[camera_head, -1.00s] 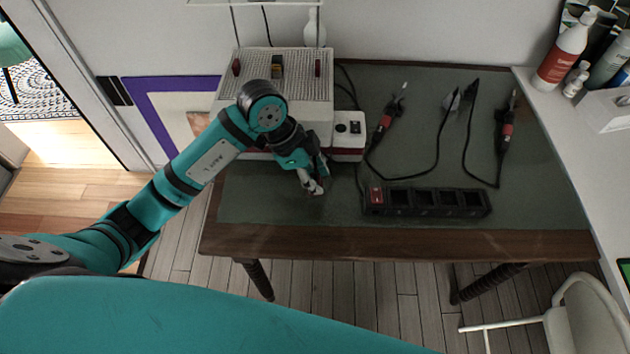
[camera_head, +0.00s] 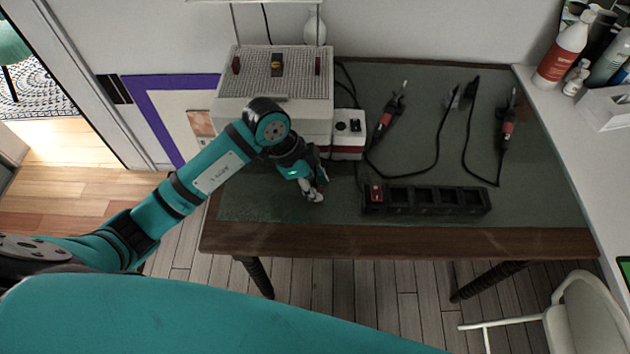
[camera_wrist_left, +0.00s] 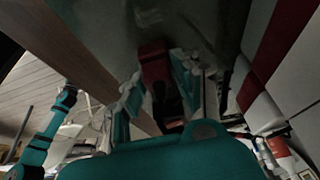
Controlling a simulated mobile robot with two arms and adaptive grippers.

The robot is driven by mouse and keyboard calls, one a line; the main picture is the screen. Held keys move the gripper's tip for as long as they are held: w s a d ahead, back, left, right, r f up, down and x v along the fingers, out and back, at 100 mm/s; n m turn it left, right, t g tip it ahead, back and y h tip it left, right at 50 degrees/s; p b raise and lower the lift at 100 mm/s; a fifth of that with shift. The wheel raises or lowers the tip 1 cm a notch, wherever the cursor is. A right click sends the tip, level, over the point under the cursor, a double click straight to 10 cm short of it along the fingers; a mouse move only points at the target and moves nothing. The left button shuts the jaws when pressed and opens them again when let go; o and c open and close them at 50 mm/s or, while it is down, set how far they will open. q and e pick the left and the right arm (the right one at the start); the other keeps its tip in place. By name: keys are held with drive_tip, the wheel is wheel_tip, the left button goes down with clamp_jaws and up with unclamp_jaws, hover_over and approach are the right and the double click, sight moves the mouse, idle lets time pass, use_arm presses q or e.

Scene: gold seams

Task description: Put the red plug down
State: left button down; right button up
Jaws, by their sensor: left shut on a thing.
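My left gripper (camera_head: 314,194) is low over the green table top (camera_head: 270,205), near its front edge and left of the black power strip (camera_head: 440,212). In the left wrist view, my left gripper (camera_wrist_left: 160,92) is shut on the dark red plug (camera_wrist_left: 155,64), which sits between the two fingers. In the head view the plug is hidden or too small to make out. I cannot tell whether it touches the table. My right gripper is not in view.
A grey ribbed box (camera_head: 275,80) stands behind my left gripper. A small white-and-red unit (camera_head: 348,135) is beside it. Two corded red-and-black tools (camera_head: 385,118) (camera_head: 507,130) lie further right. The table's front left is clear.

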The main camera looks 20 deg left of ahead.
use_arm(q)
drive_tip(key=c, duration=0.9)
unclamp_jaws()
drive_tip(key=shift+c, duration=0.2)
drive_tip(key=shift+r, duration=0.5)
drive_tip(key=v, duration=1.2)
drive_tip(key=shift+p, duration=0.35)
